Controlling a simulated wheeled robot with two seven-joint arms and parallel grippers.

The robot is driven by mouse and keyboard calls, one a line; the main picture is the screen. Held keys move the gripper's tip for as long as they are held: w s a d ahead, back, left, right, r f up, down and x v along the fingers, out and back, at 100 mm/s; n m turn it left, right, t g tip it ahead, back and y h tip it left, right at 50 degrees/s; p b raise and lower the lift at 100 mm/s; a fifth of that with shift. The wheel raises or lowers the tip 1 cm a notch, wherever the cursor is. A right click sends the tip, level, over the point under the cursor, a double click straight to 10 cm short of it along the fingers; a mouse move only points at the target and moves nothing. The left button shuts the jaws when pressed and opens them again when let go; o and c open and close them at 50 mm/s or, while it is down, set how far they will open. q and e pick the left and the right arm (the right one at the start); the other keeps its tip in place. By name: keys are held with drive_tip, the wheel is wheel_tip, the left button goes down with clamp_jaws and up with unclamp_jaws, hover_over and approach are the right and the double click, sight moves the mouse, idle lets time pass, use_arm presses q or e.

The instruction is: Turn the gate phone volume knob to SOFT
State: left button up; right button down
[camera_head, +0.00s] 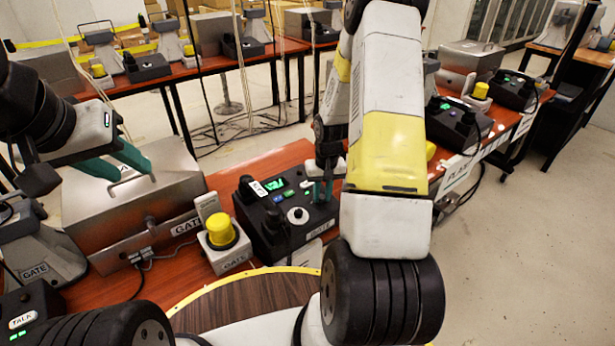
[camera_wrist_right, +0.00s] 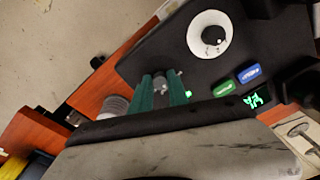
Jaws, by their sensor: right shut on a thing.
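The gate phone (camera_head: 262,232) is a black box with a GATE label on the red-brown table. It carries a white dial (camera_head: 297,215), which also shows in the right wrist view (camera_wrist_right: 210,34), and a lit green display (camera_head: 274,184). My right gripper (camera_head: 322,190) reaches down to the phone's right part. In the right wrist view its green fingers (camera_wrist_right: 163,92) are shut on a small grey knob (camera_wrist_right: 159,83), apart from the white dial. I cannot read the knob's setting or label.
A yellow beacon (camera_head: 221,231) on a white GATE box stands left of the phone. A metal case (camera_head: 150,205) lies further left. Green and blue buttons (camera_wrist_right: 236,81) sit close to the right gripper. Another black phone (camera_head: 458,125) is at the right.

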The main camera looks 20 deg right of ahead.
sight(324, 198)
drive_tip(key=c, duration=1.3)
unclamp_jaws()
drive_tip(key=shift+o, duration=0.2)
drive_tip(key=shift+s+d+r, duration=0.1)
drive_tip(key=shift+s+r, duration=0.1)
drive_tip(key=shift+r, duration=1.75)
drive_tip(key=shift+s+d+r, duration=0.1)
drive_tip(key=shift+s+r, duration=0.05)
drive_tip(key=shift+r, duration=1.8)
